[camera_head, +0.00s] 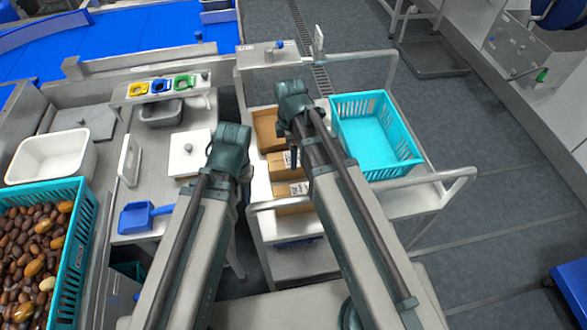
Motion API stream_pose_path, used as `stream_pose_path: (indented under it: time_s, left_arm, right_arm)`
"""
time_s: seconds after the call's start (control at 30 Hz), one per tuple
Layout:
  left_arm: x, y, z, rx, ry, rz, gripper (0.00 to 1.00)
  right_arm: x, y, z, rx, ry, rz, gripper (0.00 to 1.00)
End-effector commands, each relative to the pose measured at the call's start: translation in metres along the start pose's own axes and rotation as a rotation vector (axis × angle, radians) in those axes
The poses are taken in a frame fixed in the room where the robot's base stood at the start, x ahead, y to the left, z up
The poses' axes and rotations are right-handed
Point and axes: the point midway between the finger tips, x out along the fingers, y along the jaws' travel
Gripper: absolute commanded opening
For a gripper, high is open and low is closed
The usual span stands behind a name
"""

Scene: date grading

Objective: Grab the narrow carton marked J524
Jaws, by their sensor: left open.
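Several brown cardboard cartons stand in a row on a steel cart between and behind my arms. One carton (268,130) is at the back, another (281,172) is in the middle, and one (292,190) is nearer. The nearer ones bear small dark-printed labels, too small to read, so I cannot tell which is J524. My right arm covers part of the row. My left gripper (246,180) is small and partly hidden by its own arm, left of the cartons; it is open and holds nothing that I can see.
A turquoise crate (410,160) stands on the cart, right of the cartons. A steel rail (440,178) runs along the cart's near side. On the left bench are a white tub (62,138), a blue scoop (133,218) and a date-filled crate (82,235).

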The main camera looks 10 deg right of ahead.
Motion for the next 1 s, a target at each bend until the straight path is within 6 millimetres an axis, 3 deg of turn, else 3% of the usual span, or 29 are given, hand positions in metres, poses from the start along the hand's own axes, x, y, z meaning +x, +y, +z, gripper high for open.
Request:
stream_pose_path:
  time_s: [0.27, 0.6, 0.9, 1.0]
  left_arm:
    - [0.01, 0.001, -0.001, 0.0, 0.0, 0.0, 0.5]
    - [0.05, 0.005, -0.003, 0.0, 0.0, 0.0, 0.5]
    - [0.051, 0.005, -0.003, 0.0, 0.0, 0.0, 0.5]
    - [0.051, 0.005, -0.003, 0.0, 0.0, 0.0, 0.5]
  right_arm:
    - [0.01, -0.001, 0.002, 0.001, 0.0, 0.0, 1.0]
    - [0.05, -0.003, 0.007, 0.0, 0.0, 0.0, 1.0]
    - [0.051, -0.003, 0.007, 0.0, 0.0, 0.0, 1.0]
    - [0.051, -0.003, 0.007, 0.0, 0.0, 0.0, 0.86]
